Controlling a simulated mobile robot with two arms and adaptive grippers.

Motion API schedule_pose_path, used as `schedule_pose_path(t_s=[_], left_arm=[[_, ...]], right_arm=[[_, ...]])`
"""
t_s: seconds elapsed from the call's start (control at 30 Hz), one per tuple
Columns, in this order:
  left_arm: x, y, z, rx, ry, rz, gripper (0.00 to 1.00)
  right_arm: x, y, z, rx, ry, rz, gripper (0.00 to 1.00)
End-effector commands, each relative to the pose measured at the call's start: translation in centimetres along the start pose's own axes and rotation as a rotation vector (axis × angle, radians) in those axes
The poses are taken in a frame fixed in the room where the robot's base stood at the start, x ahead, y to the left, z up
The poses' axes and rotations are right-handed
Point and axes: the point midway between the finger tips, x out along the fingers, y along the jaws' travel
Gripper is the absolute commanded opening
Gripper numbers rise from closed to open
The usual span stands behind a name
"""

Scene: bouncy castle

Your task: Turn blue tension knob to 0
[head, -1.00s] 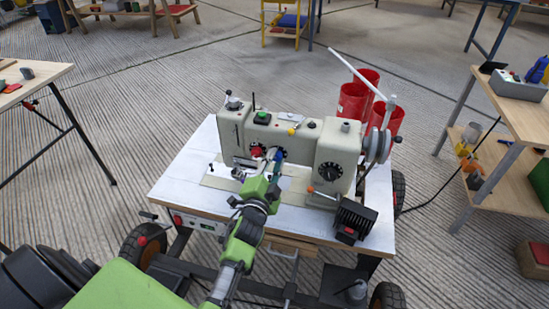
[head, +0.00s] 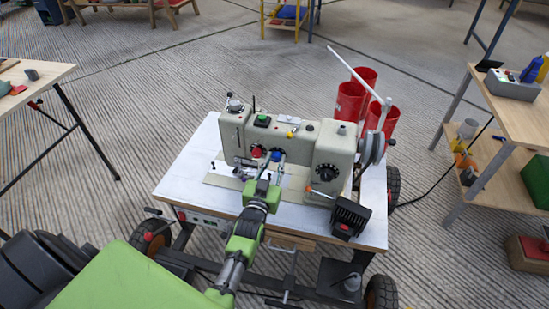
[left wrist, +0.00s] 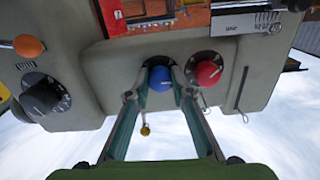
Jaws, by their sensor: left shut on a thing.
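The blue tension knob (left wrist: 160,79) sits on the front face of the grey sewing machine (left wrist: 110,70), between the tips of my left gripper (left wrist: 161,88) in the left wrist view. The fingers are closed around its sides. A pale pointer line shows on the knob, but I cannot read its number. In the head view the blue knob (head: 277,155) is partly hidden by my left gripper (head: 272,162), which reaches it from the front. The red knob (head: 256,151) is just to its left there; in the left wrist view the red knob (left wrist: 208,73) is on the right.
A black dial (head: 326,172) and an orange-tipped lever (head: 309,189) are on the machine's right part. A black box (head: 349,217) stands at the right of the wheeled sewing table (head: 203,157). Red cylinders (head: 351,100) stand behind. A wooden shelf (head: 520,120) is at right.

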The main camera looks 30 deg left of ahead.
Motion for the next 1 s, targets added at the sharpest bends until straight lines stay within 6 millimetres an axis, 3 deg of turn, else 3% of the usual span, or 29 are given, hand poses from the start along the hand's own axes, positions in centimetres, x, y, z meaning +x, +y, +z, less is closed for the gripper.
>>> schedule_pose_path(t_s=[0.4,1.0], left_arm=[[0.0,0.0,0.0,-0.394,-0.004,0.000,0.00],[-0.1,0.1,0.1,-0.796,-0.003,0.000,0.00]], right_arm=[[4.4,-0.3,4.2,-0.006,-0.035,-0.004,0.00],[6.3,-0.4,6.7,-0.010,-0.049,-0.006,0.00]])
